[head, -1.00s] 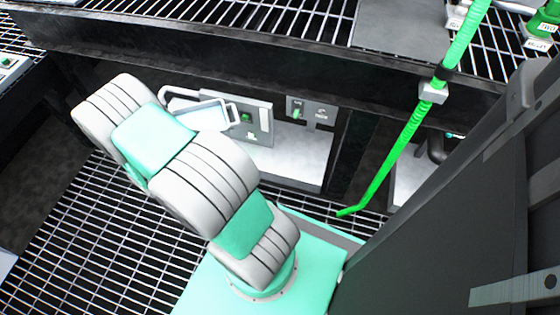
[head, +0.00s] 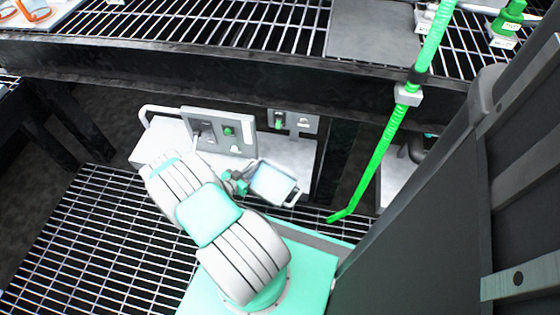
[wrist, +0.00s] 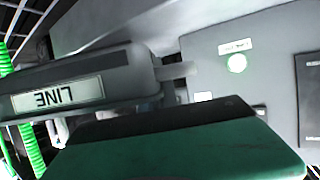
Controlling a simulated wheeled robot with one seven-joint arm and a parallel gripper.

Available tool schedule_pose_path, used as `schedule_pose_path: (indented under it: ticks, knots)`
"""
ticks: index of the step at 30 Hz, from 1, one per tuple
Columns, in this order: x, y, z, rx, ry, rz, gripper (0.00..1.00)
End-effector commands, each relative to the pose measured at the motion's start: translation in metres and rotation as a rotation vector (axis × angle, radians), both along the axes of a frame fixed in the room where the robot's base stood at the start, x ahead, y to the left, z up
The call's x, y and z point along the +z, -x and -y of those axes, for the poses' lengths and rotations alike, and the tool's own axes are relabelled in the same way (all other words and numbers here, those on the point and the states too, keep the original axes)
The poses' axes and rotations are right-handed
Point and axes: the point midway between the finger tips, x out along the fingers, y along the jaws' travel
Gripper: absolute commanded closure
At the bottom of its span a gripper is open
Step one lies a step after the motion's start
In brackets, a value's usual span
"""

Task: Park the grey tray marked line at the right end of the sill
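The grey tray (head: 273,183), with a pale bluish inside and a bar handle at its far end, is held out in front of the pale ledge in the head view. My gripper (head: 236,183) is shut on its left end, though the exact grip is partly hidden. In the wrist view the tray's grey end (wrist: 130,68) carries a label that reads LINE, upside down. A green finger with a dark pad (wrist: 170,135) lies close against it. The pale ledge (head: 296,152), which may be the sill, runs below the dark beam; the tray appears apart from it.
A grey panel with a green button (head: 228,131) and a smaller switch panel (head: 292,122) stand behind the ledge. A green hose (head: 385,140) hangs to the right of the tray. A dark beam (head: 200,85) runs above. Grating (head: 85,245) covers the floor.

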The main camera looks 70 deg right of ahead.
Motion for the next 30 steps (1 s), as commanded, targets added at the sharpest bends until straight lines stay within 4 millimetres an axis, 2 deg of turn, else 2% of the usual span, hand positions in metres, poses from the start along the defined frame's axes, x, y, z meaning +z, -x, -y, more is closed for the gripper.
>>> schedule_pose_path:
  ticks: [1, 6, 13, 20, 21, 24, 30]
  knots:
    - [-0.003, 0.005, 0.016, -0.009, 0.004, 0.003, 1.0]
    - [-0.003, 0.017, 0.066, -0.007, 0.005, 0.003, 1.0]
    - [-0.002, 0.031, 0.122, -0.003, 0.004, 0.0, 1.0]
    - [-0.001, 0.036, 0.148, -0.001, 0.004, 0.001, 1.0]
    - [-0.014, 0.036, 0.145, 0.003, 0.0, -0.003, 1.0]
    - [-0.034, 0.035, 0.145, 0.003, 0.001, -0.002, 1.0]
    - [-0.034, 0.034, 0.145, 0.003, 0.003, -0.002, 1.0]
